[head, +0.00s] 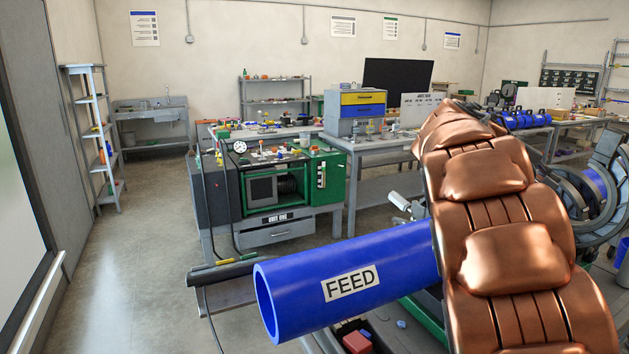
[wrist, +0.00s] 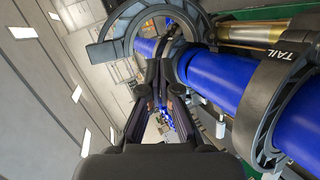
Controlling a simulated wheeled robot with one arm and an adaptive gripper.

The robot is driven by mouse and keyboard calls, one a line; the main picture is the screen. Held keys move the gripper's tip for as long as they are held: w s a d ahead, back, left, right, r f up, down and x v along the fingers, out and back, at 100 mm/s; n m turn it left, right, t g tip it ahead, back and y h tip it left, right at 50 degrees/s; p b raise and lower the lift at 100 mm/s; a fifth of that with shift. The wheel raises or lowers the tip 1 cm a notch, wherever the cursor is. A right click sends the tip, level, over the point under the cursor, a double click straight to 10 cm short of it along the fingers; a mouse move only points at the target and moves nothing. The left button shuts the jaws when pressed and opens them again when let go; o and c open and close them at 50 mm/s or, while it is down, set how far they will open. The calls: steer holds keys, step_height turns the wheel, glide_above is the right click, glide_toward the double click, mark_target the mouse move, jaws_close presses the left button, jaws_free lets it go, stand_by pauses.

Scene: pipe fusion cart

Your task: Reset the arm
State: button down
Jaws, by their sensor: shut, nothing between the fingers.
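My copper-coloured arm (head: 510,240) fills the right side of the head view. My gripper is out of sight there, but it shows in the wrist view (wrist: 165,68) with its dark fingers together and nothing between them. Beyond the fingers, a blue pipe (wrist: 219,84) runs through grey clamp rings (wrist: 258,110), one of them marked TAIL. The fingertips overlap the clamp area in the picture; I cannot tell whether they touch it. Another stretch of blue pipe labelled FEED (head: 300,295) sticks out left of my arm in the head view.
A green machine cabinet (head: 325,180) and bench stand behind the FEED pipe. A shelf rack (head: 100,150) stands by the left wall. More clamp rings (head: 597,205) are at the right. Bare floor (head: 130,270) lies open at the left.

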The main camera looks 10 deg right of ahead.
steer(key=s+a+f+y, duration=0.4)
steer(key=s+a+f, duration=0.5)
steer(key=a, duration=0.3)
steer(key=s+a+f+n+g+y+p, duration=0.1)
steer(key=s+a+f+y, duration=0.3)
steer(key=s+a+f, duration=0.5)
steer(key=s+a+f+g+y, duration=0.1)
steer(key=s+a+f+y, duration=0.4)
steer(key=s+a+f, duration=0.5)
steer(key=s+a, duration=0.3)
steer(key=a, duration=0.4)
steer(key=shift+s+a+n+p, duration=0.15)
steer(key=shift+s+n+p, duration=0.15)
steer(key=shift+p, duration=0.05)
